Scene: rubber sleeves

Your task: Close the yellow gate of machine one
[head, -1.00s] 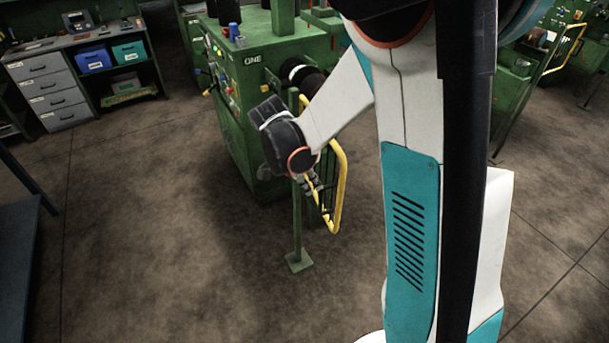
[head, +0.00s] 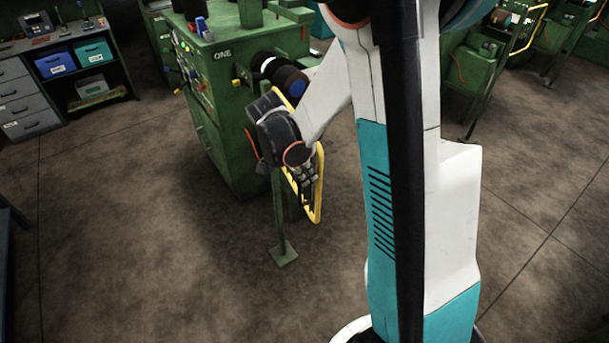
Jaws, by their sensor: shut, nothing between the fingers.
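Machine one (head: 222,105) is a green cabinet marked ONE, with buttons on its left face and dark rollers (head: 280,73) sticking out of its right side. The yellow gate (head: 319,180) is a tube frame beside a green post (head: 281,225) with a square foot, in front of the rollers. It stands out at an angle from the machine. My gripper (head: 308,186) is at the gate, its fingers pointing down in front of the frame. The fingers look shut with nothing between them; I cannot tell whether they touch the gate. My wrist hides the gate's upper left part.
More green machines with yellow gates (head: 526,28) stand at the upper right. A grey drawer unit (head: 25,100) and a shelf with a blue bin (head: 55,63) and a teal bin (head: 93,52) are at the upper left. The concrete floor around the post is clear.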

